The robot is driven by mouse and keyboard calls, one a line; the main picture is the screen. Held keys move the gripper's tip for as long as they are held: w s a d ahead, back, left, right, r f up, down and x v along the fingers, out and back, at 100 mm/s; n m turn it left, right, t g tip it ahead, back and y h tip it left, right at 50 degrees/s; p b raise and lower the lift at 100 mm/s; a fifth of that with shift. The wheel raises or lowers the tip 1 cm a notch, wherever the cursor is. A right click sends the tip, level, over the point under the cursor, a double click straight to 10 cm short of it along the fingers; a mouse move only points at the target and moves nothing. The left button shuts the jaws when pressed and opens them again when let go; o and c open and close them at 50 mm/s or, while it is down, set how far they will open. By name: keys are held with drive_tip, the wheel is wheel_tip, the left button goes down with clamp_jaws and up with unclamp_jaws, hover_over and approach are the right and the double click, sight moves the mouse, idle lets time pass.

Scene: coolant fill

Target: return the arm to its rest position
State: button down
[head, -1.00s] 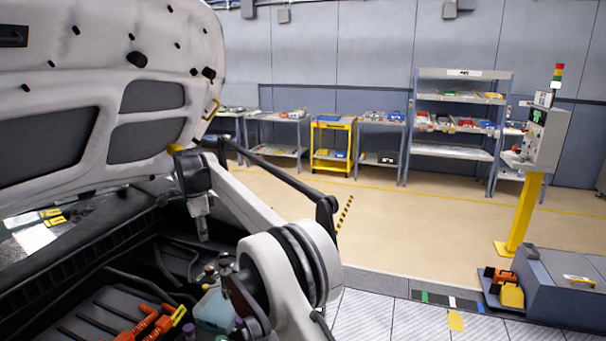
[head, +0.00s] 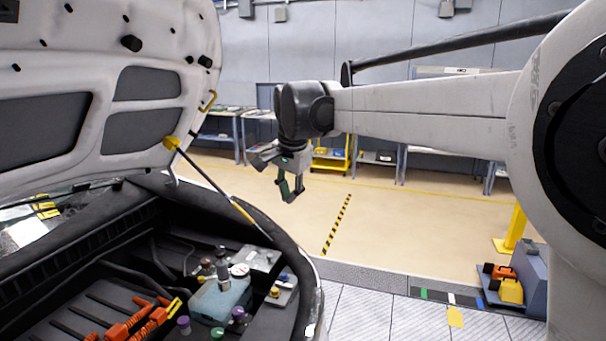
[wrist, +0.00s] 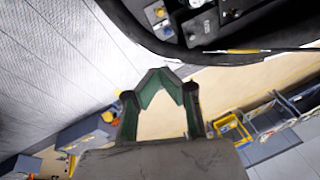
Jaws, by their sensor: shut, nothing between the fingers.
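My gripper (head: 291,192) hangs from the wrist of my arm, fingers pointing down, to the right of the open engine bay. It is shut and empty, clear of the car and above the floor in the picture. In the wrist view my gripper (wrist: 164,74) shows its green-lined fingers meeting toward the tips, with nothing held. My arm reaches in from the right across the head view and hides part of the back wall and shelving.
The car's raised hood (head: 100,85) and its prop rod (head: 208,180) stand left of my gripper. The engine bay holds a pale blue reservoir (head: 220,300). A yellow cart (head: 330,162) and benches line the back. A blue-grey cabinet (head: 533,280) stands right. Floor between is open.

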drive_tip(key=s+d+f+n+t+b, duration=0.2)
drive_tip(key=s+d+f+n+b, duration=0.15)
drive_tip(key=s+d, duration=1.3)
drive_tip(key=s+d+f+n, duration=0.1)
drive_tip(key=s+d+f, duration=0.1)
drive_tip(key=s+f, duration=0.2)
drive_tip(key=s+d+f+n+t+b, duration=0.1)
drive_tip(key=s+d+f, duration=0.1)
drive_tip(key=s+f, duration=0.3)
drive_tip(key=s+d+f+n+h+b, duration=0.1)
drive_tip(key=s+d+f, duration=0.2)
drive_tip(key=s+f, duration=0.2)
drive_tip(key=s, duration=0.3)
drive_tip(key=shift+s+t, duration=0.4)
